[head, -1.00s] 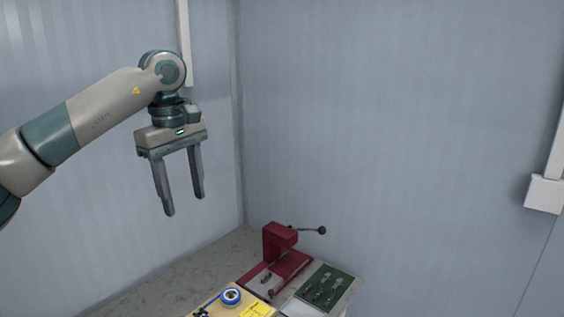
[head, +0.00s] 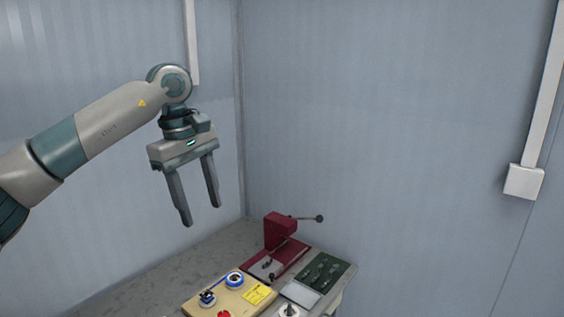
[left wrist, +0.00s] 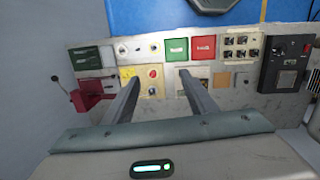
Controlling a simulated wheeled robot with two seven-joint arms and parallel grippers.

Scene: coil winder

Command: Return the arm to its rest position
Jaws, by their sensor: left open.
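My left gripper (head: 201,205) hangs from the left arm in the head view, fingers pointing down and apart, with nothing between them. It is in the air, up and to the left of the workbench items. In the left wrist view its two fingers (left wrist: 158,85) reach out over the bench, clear of the things on it. My right gripper does not show in any view.
A red hand-lever press (head: 279,232) stands on the grey bench (head: 165,282) below the gripper. A yellow board (head: 200,299) with a blue-rimmed roll (head: 234,280) and a green tool mat (head: 323,272) lie near it. Walls stand behind; the air around the gripper is clear.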

